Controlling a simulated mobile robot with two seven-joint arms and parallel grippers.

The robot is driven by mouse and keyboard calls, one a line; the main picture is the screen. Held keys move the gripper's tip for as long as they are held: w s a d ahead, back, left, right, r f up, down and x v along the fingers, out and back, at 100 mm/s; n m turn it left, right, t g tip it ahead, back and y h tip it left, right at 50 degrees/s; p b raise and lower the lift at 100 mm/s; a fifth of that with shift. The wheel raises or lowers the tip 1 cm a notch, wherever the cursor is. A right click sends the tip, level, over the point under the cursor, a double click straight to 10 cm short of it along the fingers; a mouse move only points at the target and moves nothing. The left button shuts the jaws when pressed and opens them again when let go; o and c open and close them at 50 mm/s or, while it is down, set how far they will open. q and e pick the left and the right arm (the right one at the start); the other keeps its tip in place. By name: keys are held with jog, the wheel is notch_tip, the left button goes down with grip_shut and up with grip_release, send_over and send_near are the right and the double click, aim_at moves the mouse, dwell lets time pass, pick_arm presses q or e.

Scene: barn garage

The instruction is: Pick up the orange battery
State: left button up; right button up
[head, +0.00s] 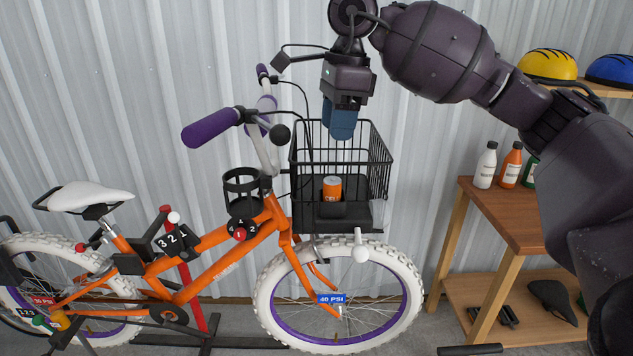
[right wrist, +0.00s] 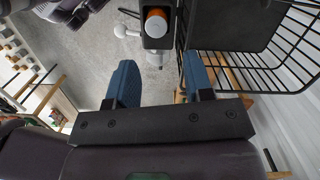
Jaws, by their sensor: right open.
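The orange battery (head: 332,189) is a short upright cylinder with a pale top. It stands in a black holder (head: 318,210) at the front of the bicycle's wire basket (head: 375,180), and its lower part is hidden by the holder. In the right wrist view the battery (right wrist: 156,23) shows from above at the top, between the lines of the two fingers. My right gripper (head: 340,136) points down with blue fingers, above the basket and the battery. It is open and empty in the right wrist view (right wrist: 158,68). My left gripper is not in view.
The orange bicycle (head: 215,258) stands along a corrugated wall. Its purple handlebar grip (head: 210,128) and brake lever are left of my right gripper. The basket's wire rim surrounds the space below. A wooden workbench (head: 500,210) with several bottles stands at right.

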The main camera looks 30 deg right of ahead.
jog(key=shift+w+f, duration=0.1)
jog(key=shift+f, duration=0.35)
send_over(332, 179)
jog(key=f, duration=0.4)
jog(key=shift+w+d+f, duration=0.1)
jog(key=shift+d+f, duration=0.05)
jog(key=shift+d, duration=0.15)
jog(key=shift+f, duration=0.55)
jog(key=f+p, duration=0.1)
jog(key=f, duration=0.2)
jog(key=shift+a+f, duration=0.15)
jog(key=shift+a, duration=0.05)
jog(key=shift+f, duration=0.5)
jog(key=c, duration=0.7)
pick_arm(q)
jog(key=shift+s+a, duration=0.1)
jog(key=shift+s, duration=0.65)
pick_arm(e)
jog(key=shift+c, duration=0.2)
jog(key=shift+r, duration=0.15)
